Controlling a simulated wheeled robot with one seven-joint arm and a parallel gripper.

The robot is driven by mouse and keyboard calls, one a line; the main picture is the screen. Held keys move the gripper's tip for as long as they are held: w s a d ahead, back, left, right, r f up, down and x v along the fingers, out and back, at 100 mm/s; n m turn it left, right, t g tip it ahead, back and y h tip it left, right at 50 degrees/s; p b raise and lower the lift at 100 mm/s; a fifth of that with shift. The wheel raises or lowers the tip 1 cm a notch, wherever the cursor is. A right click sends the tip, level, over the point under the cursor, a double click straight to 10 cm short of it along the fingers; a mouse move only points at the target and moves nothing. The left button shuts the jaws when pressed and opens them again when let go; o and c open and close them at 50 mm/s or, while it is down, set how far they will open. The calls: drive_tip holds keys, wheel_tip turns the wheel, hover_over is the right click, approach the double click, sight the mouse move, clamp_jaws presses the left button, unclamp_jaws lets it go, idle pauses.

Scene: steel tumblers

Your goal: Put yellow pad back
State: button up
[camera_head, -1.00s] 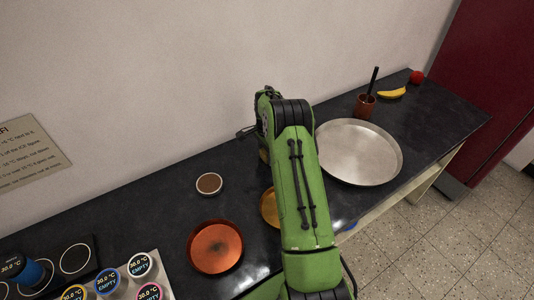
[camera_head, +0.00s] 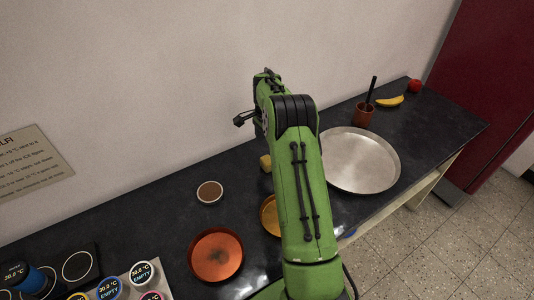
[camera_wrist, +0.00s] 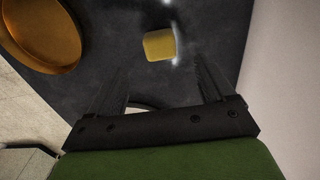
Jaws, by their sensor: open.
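The yellow pad (camera_wrist: 159,44) is a small block with rounded edges lying on the dark worktop. In the head view the pad (camera_head: 265,162) shows just left of my green arm, partly covered by it. My gripper (camera_wrist: 160,75) is open in the wrist view, its two dark fingers spread apart with nothing between them. The pad lies apart from the fingers, beyond their tips and roughly in line with the gap.
A golden dish (camera_head: 270,215) is partly behind my arm, with an orange-red dish (camera_head: 216,255) and a small brown-filled cup (camera_head: 209,191) to its left. A large steel tray (camera_head: 362,160) lies right. Labelled tumblers (camera_head: 140,273) stand front left. A wall (camera_head: 180,70) runs behind the worktop.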

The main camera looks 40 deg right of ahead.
drive_tip(key=s+a+r+n+t+h, duration=0.1)
drive_tip(key=s+a+r+n, duration=0.4)
drive_tip(key=r, duration=0.4)
drive_tip(key=s+a+r+n+t, duration=0.1)
drive_tip(key=s+a+r+n, duration=0.2)
drive_tip(key=a+r, duration=0.6)
drive_tip(key=s+a+n+t, duration=0.1)
drive_tip(key=s+a+n, duration=0.2)
drive_tip(key=s, duration=0.4)
drive_tip(key=s+a+n+t, duration=0.1)
drive_tip(key=s+a+n, duration=0.2)
drive_tip(key=s, duration=0.5)
drive_tip(key=s+a+r+n+t+y, duration=0.1)
drive_tip(key=s+a+n, duration=0.2)
drive_tip(key=s, duration=0.4)
drive_tip(key=shift+s+a+n+t, duration=0.2)
drive_tip(key=shift+n+t, duration=0.1)
drive_tip(key=shift+n, duration=0.5)
drive_tip(key=shift+r, duration=0.1)
